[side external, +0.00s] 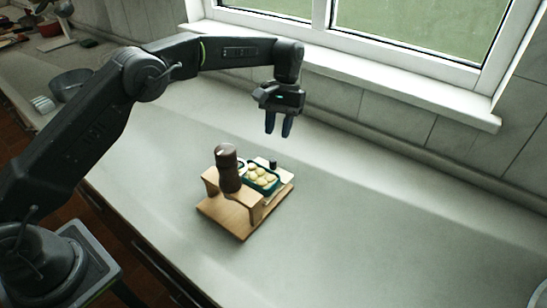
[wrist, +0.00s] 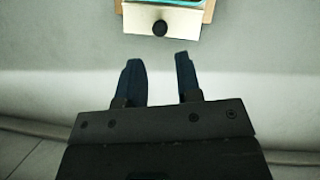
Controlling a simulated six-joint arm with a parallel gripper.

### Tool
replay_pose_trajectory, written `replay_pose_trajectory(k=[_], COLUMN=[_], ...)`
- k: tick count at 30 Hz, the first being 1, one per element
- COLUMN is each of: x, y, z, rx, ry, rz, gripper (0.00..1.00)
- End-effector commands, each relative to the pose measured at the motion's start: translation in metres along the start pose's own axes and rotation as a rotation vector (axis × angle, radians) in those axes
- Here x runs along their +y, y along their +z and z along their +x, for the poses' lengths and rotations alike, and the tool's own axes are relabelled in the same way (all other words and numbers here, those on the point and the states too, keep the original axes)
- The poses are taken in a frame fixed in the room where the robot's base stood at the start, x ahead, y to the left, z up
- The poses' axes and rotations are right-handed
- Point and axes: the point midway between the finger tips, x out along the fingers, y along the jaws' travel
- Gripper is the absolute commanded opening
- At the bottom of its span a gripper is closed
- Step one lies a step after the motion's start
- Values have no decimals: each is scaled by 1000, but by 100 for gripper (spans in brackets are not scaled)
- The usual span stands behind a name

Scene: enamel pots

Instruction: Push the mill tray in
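The mill tray (wrist: 140,22) shows in the wrist view as a cream front edge with a black knob (wrist: 160,28). In the side view the black knob (side external: 273,162) is at the back of a wooden stand (side external: 247,225). A teal dish (side external: 276,186) of pale yellow round pieces sits there, beside the stand's raised shelf. A dark brown mill (side external: 228,170) stands upright on the shelf, which hides part of the tray. My gripper (side external: 279,134) is open and empty, pointing down above the counter on the window side of the stand. Its fingertips (wrist: 158,64) are apart from the knob.
The grey counter (side external: 380,220) is clear around the stand, with free room to the right. A window sill (side external: 400,90) and tiled wall run behind my gripper. A grey pot (side external: 70,84) stands far left. A pale rim shows at the lower right edge.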

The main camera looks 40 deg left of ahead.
Motion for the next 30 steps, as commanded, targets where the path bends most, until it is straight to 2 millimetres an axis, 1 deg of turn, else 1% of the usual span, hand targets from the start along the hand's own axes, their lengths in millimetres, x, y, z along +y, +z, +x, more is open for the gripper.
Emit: replay_pose_trajectory(k=[1, 6, 9, 13, 18, 26, 30], x=[0, 0, 0, 0, 0, 0, 0], y=[1, 1, 1, 0, 0, 0, 0], z=[10, 41, 57, 73, 82, 82, 82], rx=[-3, -4, -3, -1, 0, 1, 0], ry=[-2, -2, -1, 0, 0, 0, 0], rz=[0, 0, 1, 1, 1, 1, 1], gripper=[32, 32, 32, 32, 32, 32, 20])
